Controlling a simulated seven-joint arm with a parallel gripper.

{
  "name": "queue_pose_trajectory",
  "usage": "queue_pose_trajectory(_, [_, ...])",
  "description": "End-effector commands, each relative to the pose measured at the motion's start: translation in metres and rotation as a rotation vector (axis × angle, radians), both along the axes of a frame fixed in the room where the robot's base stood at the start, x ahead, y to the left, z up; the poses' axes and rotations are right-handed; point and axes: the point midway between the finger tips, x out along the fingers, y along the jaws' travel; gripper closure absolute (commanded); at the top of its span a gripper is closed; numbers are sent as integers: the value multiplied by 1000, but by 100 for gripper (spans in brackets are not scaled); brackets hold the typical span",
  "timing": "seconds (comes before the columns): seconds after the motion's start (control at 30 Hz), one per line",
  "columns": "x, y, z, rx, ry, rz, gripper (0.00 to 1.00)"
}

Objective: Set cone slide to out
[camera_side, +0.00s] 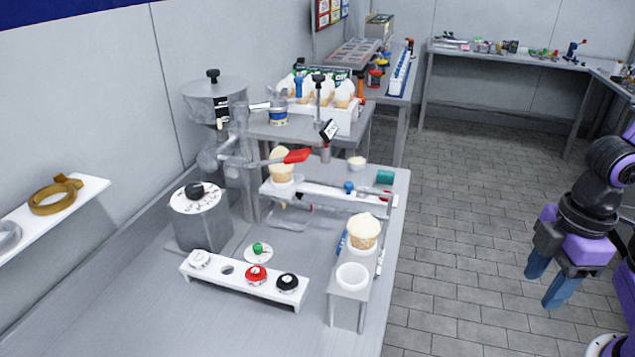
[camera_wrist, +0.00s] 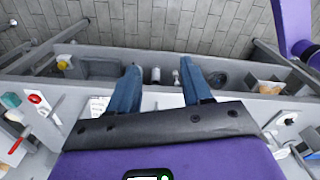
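A low raised rail (camera_side: 318,198) stands on the grey bench, with a small blue knob (camera_side: 349,187) near its middle. It looks like the cone slide, but I cannot read a label or tell its setting. A cone in a white holder (camera_side: 282,165) is at the rail's left end, beside a red-handled lever (camera_side: 297,156). Another cone (camera_side: 363,231) stands on a small stand at the bench's right edge. My gripper (camera_side: 545,282) is open and empty, well right of the bench and apart from everything. Its two blue fingers are spread in the wrist view (camera_wrist: 162,80).
A white rack (camera_side: 240,282) with coloured knobs stands at the front of the bench. A dial drum (camera_side: 200,207) and a hopper machine (camera_side: 215,100) stand at the left. A white tray of cones (camera_side: 338,119) is behind. Open floor lies between my gripper and the bench.

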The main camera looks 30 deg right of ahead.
Motion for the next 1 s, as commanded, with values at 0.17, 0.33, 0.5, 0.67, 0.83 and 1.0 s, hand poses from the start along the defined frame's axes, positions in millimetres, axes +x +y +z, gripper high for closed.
queue_pose_trajectory(0.17, [54,35,23,51,-31,-117,50])
queue_pose_trajectory(0.33, [135,65,50,111,-80,-271,50])
queue_pose_trajectory(0.5, [222,74,74,166,-142,-424,50])
queue_pose_trajectory(0.67, [297,64,92,204,-201,-553,50])
queue_pose_trajectory(0.83, [349,47,104,231,-248,-644,50])
queue_pose_trajectory(1.0, [367,39,107,239,-267,-677,50])
